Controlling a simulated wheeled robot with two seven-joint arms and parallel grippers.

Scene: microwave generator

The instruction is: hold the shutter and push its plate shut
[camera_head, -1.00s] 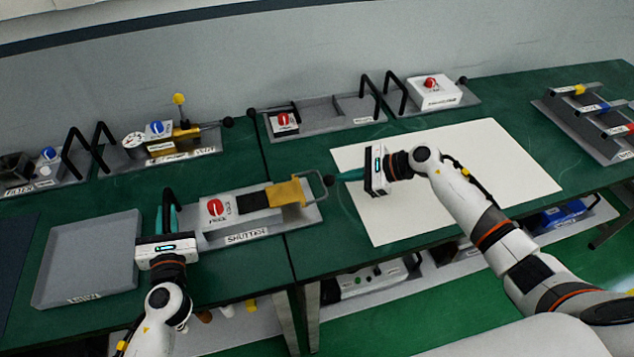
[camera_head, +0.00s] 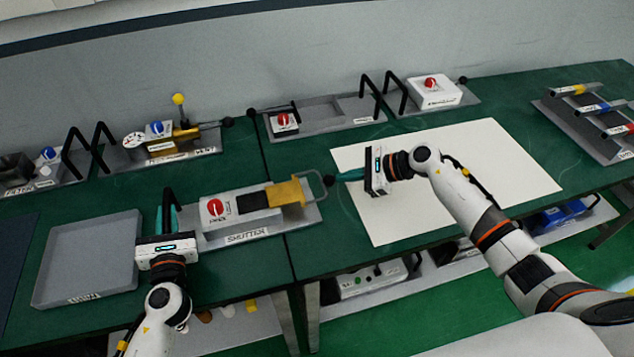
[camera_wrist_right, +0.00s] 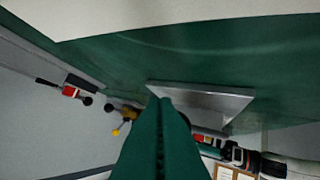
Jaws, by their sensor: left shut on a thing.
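The shutter (camera_head: 246,235) is a grey base on the green table. It carries a white block with a red knob (camera_head: 216,207), a dark opening (camera_head: 252,201) and a yellow plate (camera_head: 285,192). The plate's wire handle ends at right in a black ball (camera_head: 329,180). My left gripper (camera_head: 168,212) is shut on the black handle (camera_head: 168,195) at the shutter's left end. My right gripper (camera_head: 345,176) is just right of the ball, fingers together and pointing left; whether it touches the ball is unclear. In the right wrist view its green fingers (camera_wrist_right: 165,105) hide the ball.
A grey tray (camera_head: 90,288) lies left of my left gripper. A white sheet (camera_head: 480,155) lies under my right arm. Other units with handles and knobs (camera_head: 325,112) stand along the back wall. A rack of coloured pieces (camera_head: 595,125) is at far right.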

